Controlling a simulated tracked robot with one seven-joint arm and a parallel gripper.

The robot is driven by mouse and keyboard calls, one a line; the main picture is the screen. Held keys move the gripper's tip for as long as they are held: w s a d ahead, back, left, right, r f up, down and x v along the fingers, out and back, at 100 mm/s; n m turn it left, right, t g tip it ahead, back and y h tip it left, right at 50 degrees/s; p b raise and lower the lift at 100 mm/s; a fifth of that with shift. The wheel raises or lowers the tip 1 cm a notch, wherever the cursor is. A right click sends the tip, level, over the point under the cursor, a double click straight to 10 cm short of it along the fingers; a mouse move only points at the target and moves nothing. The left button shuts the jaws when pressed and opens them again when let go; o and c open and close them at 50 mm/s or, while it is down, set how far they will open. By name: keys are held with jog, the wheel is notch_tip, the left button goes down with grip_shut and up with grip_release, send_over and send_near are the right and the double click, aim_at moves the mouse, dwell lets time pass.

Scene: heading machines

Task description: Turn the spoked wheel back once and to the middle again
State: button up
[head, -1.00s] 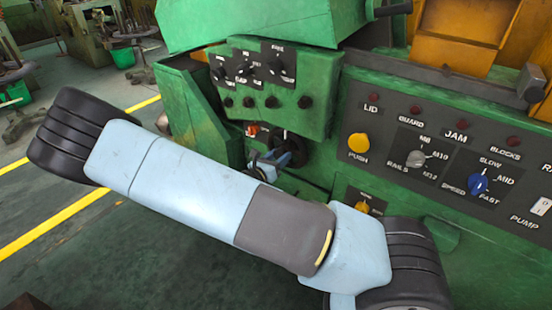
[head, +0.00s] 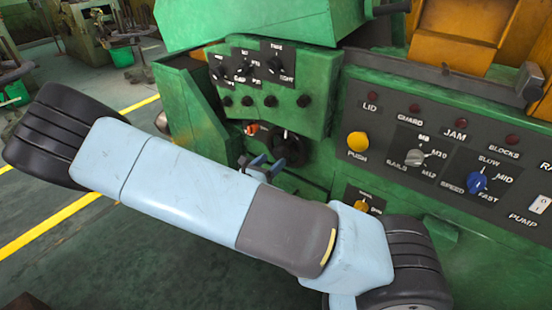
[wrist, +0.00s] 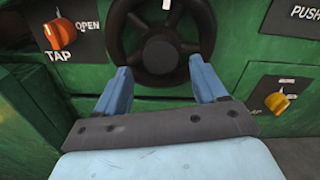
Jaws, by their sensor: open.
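The black spoked wheel (wrist: 160,50) is mounted on the green machine at the top middle of the wrist view. A small pale mark shows on its upper rim. My gripper (wrist: 158,80) is open in the wrist view, its two blue fingers apart and pointing at the wheel's lower part. Nothing is held between them, and I cannot tell whether they touch the rim. In the head view the wheel (head: 292,148) is dark and partly hidden behind my gripper (head: 262,163) and arm.
An orange tap knob (wrist: 60,34) sits left of the wheel. A yellow knob (wrist: 277,103) sits to its lower right. In the head view a panel with a yellow push button (head: 358,142), a grey selector (head: 416,158) and a blue knob (head: 477,183) lies to the right.

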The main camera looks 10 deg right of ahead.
jog(key=v, duration=0.9)
jog(key=shift+s+a, duration=0.2)
